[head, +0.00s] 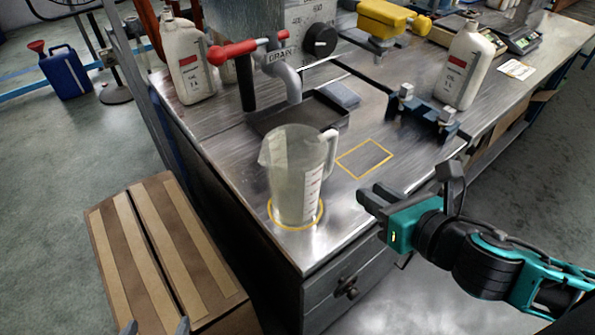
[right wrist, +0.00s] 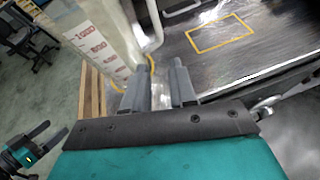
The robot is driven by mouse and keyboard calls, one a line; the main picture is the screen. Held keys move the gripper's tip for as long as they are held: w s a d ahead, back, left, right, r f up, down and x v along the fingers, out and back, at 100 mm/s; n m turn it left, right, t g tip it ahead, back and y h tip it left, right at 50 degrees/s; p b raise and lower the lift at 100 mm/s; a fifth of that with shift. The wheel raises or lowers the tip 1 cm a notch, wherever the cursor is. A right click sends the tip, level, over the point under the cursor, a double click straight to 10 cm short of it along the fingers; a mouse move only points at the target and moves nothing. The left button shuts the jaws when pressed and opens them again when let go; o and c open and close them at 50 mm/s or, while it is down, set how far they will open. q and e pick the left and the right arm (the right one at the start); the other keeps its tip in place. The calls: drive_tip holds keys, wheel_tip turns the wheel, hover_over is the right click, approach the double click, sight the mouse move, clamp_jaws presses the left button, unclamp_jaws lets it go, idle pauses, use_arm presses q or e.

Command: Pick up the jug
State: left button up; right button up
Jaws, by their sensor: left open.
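The jug (head: 292,172) is a translucent measuring jug with a handle on its right. It stands upright in a yellow circle at the table's front corner. Its scale and handle also show at upper left in the right wrist view (right wrist: 98,40). My right gripper (head: 368,202) is open and empty, to the right of the jug and apart from it. In the right wrist view its fingers (right wrist: 162,82) are spread, with the handle beyond their tips. My left gripper (head: 156,328) shows only its fingertips at the bottom edge, over the box; it is open and also shows in the right wrist view (right wrist: 42,133).
Behind the jug are a dark drip tray (head: 272,120) and a drain spout with a red-handled valve (head: 235,52). White oil bottles stand at left (head: 187,65) and right (head: 465,70). A blue bracket (head: 420,112) sits right. A yellow square (head: 364,158) is bare. A cardboard box (head: 165,240) stands left.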

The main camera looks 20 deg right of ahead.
drive_tip(key=w, duration=0.1)
approach(332, 166)
drive_tip(key=x, duration=0.3)
drive_tip(key=shift+w+f+b, duration=0.3)
drive_tip(key=shift+f, duration=0.1)
drive_tip(key=shift+r+x, duration=0.2)
drive_tip(key=shift+x, duration=2.45)
drive_tip(key=shift+a, duration=0.1)
clamp_jaws()
